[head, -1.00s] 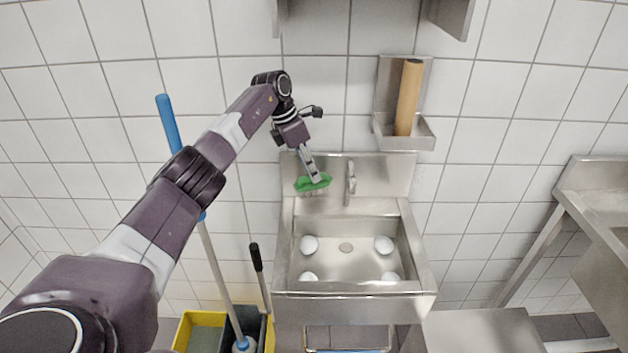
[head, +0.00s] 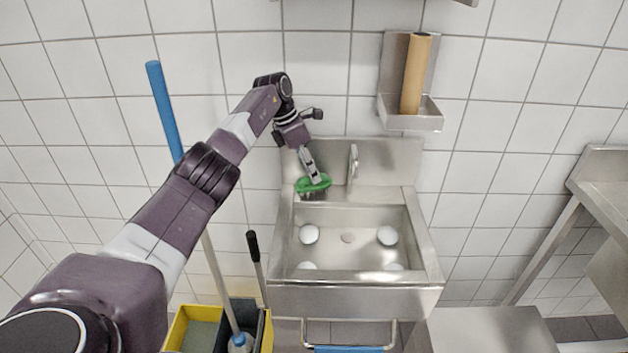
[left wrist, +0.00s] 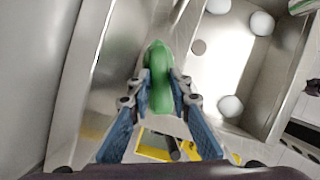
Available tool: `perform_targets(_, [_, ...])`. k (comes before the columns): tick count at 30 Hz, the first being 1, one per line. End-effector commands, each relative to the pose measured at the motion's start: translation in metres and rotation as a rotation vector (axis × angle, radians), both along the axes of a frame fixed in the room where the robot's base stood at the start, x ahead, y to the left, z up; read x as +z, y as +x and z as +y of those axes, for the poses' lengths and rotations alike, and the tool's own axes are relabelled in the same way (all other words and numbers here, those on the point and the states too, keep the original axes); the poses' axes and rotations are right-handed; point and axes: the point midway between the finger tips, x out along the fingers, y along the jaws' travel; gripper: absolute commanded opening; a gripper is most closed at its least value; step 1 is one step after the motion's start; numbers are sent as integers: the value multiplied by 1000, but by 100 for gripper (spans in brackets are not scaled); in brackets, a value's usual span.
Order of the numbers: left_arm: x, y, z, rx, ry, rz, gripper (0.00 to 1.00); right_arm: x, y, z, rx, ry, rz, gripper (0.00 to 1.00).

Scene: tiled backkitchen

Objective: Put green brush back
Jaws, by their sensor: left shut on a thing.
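The green brush (head: 313,186) is in my left gripper (head: 311,178), at the back left corner of the sink (head: 427,240), left of the tap (head: 353,163). Its bristles point down towards the sink's back ledge; I cannot tell whether they touch it. In the left wrist view the brush's green back (left wrist: 159,80) lies between the two fingers of the left gripper (left wrist: 160,92), which are shut on it. The bristles are hidden there. My right gripper is in neither view.
White round objects (head: 387,235) lie in the basin. A wall shelf (head: 420,122) holds a brown roll (head: 415,75). A blue-handled mop (head: 165,110) and a yellow bucket (head: 180,328) stand left of the sink. A steel counter (head: 603,180) is at the right.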

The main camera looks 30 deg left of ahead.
Motion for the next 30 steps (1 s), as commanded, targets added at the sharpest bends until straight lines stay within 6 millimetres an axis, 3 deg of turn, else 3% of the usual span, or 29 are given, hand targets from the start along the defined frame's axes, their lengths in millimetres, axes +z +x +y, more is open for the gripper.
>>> perform_targets(12, [-5,0,3,-1,1,-1,0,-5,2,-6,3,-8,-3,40])
perform_targets(13, [-5,0,3,-1,1,-1,19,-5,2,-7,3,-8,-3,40])
perform_targets(15, [-4,0,3,-1,1,-1,26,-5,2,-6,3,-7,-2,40])
perform_targets(23, [-4,0,2,-1,0,-2,26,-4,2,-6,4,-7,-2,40])
perform_targets(30, [22,-4,10,1,2,-6,26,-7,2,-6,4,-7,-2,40])
